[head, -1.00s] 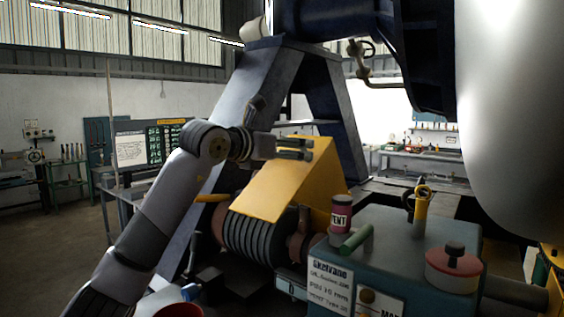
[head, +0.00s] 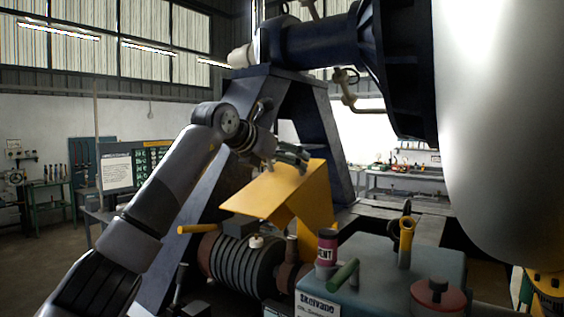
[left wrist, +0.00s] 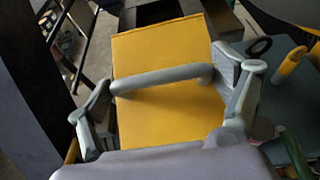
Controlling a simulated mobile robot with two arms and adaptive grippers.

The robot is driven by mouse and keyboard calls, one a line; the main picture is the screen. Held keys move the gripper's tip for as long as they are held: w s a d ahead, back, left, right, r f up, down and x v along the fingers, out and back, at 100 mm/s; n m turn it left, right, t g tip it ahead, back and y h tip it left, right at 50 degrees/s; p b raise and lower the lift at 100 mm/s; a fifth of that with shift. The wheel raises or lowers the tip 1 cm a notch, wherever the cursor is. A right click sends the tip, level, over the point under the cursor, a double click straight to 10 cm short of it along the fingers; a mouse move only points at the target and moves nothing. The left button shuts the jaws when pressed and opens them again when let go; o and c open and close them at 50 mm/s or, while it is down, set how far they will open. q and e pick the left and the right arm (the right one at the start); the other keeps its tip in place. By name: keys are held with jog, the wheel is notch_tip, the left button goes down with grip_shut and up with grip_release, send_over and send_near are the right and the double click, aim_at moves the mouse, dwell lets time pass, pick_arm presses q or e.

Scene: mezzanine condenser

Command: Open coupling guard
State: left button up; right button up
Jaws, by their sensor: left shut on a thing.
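The yellow coupling guard (head: 272,194) is tilted up above the ribbed motor (head: 240,262), with its lower front edge raised clear of the parts below. My left gripper (head: 290,157) is at the guard's upper face. In the left wrist view the guard (left wrist: 160,48) fills the middle, with a pale grey bar handle (left wrist: 162,78) across it. The left gripper (left wrist: 165,95) has a finger at each end of this handle and is shut on it. My right gripper is not in view.
A large pale tank (head: 495,130) fills the right side.

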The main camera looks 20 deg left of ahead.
pick_arm(q)
jog(key=shift+r, duration=0.15)
jog(key=o, duration=1.4)
jog(key=shift+a, duration=0.1)
jog(key=shift+s, duration=0.15)
jog(key=v, duration=1.2)
